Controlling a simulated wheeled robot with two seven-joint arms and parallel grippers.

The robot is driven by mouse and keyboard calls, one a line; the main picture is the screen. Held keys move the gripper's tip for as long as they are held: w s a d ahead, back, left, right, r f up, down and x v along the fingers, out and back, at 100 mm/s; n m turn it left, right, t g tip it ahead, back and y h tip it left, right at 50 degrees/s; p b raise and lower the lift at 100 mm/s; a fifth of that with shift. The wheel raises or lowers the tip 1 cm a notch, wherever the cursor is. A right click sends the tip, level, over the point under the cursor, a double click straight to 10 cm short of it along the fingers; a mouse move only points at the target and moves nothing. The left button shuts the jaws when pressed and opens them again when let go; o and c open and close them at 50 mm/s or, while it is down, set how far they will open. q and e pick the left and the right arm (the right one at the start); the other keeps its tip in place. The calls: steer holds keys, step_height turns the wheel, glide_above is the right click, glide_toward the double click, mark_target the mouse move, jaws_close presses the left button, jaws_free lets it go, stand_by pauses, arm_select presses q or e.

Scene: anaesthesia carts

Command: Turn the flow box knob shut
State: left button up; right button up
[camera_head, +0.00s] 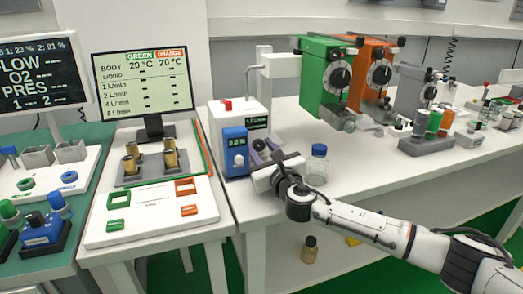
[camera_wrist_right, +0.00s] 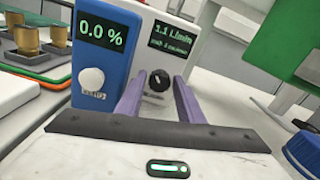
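The white flow box (camera_head: 251,108) stands on the white table beside a blue unit. In the right wrist view its display (camera_wrist_right: 168,39) reads about 1.1 L/min, with small blurred text below. Its black flow box knob (camera_wrist_right: 160,80) has a light pointer mark. My right gripper (camera_head: 263,151) is in front of the box. In the right wrist view the two purple fingers of this gripper (camera_wrist_right: 158,97) are apart, one on each side of the knob. I cannot tell whether they touch it. The gripper hides the knob in the head view. My left gripper is not in view.
The blue unit (camera_head: 235,146), showing 0.0 %, stands close on the left with its white knob (camera_wrist_right: 92,79). A blue-capped bottle (camera_head: 317,164) stands just right of my gripper. Green (camera_head: 327,75) and orange (camera_head: 373,70) dial units stand behind. A red button tops the flow box.

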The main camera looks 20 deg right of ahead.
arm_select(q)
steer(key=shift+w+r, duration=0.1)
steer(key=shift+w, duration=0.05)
arm_select(e)
steer(key=c, duration=0.8)
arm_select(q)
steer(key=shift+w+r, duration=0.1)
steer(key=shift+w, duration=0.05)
arm_select(e)
steer(key=shift+m, duration=0.3)
steer(key=shift+f+m, duration=0.1)
steer(key=shift+m, duration=0.7)
arm_select(q)
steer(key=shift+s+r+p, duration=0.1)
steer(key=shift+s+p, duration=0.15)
steer(key=shift+p, duration=0.15)
arm_select(e)
steer(key=m, duration=0.5)
steer(key=shift+m, duration=0.3)
